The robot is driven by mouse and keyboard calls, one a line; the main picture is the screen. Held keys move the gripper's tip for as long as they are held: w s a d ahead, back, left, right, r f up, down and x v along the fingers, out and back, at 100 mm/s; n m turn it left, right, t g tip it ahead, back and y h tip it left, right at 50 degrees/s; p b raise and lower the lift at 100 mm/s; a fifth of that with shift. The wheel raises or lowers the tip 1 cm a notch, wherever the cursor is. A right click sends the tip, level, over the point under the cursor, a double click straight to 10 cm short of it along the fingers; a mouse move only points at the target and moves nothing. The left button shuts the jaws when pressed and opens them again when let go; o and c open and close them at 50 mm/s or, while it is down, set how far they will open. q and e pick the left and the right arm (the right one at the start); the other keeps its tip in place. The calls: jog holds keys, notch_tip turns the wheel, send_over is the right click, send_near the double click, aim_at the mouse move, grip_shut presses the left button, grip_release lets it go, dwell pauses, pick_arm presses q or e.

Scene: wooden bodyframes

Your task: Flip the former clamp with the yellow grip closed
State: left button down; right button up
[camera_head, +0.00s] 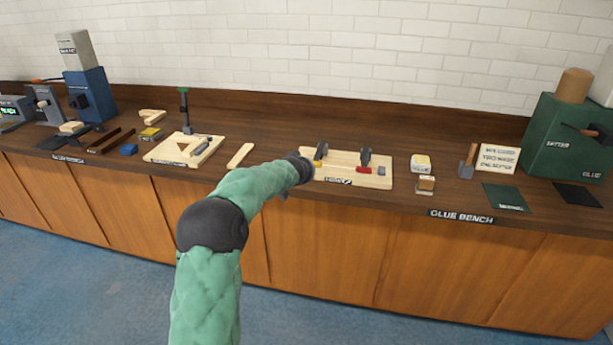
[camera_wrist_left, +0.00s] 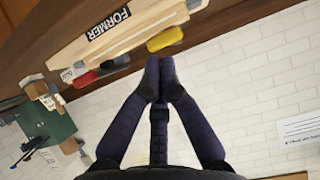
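The former (camera_head: 343,160) is a pale wooden board near the front edge of the bench, with two dark clamps on it. The clamp with the yellow grip (camera_head: 317,162) is at its left end; the clamp with the red grip (camera_head: 364,170) is to the right. In the left wrist view the yellow grip (camera_wrist_left: 165,39) lies just beyond the fingertips, and the red grip (camera_wrist_left: 85,79) is farther left. My left gripper (camera_wrist_left: 157,68) has its fingers together with nothing visible between them; contact with the yellow grip is unclear. My right gripper is not in view.
A wood strip (camera_head: 240,155) and a jig board (camera_head: 165,151) with a green-topped post lie left of the former. A glue pot (camera_head: 421,163) and small brush block (camera_head: 426,184) stand to its right. A green glue machine (camera_head: 555,135) is at far right.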

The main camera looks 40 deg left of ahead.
pick_arm(q)
jog(key=shift+s+d+f, duration=0.15)
jog(key=shift+s+d, duration=0.1)
jog(key=shift+s, duration=0.1)
dwell(0.5)
jog(key=s+d+f+m+g+h, duration=0.25)
jog(key=d+f+h, duration=0.45)
jog(key=d+f, duration=2.15)
jog(key=s+d+f+g+h, duration=0.1)
jog(key=s+d+f+g, duration=0.2)
jog(key=s+d+f, duration=0.3)
jog(key=s+d+f+m+g+h+p, duration=0.1)
jog(key=s+d+f+g, duration=0.3)
jog(key=s+d, duration=1.3)
jog(key=s+f+h, duration=0.1)
jog(key=s+f, duration=0.2)
jog(key=s, duration=0.2)
jog(key=shift+s+p, duration=0.3)
jog(key=shift+s, duration=0.05)
jog(key=shift+d, duration=0.1)
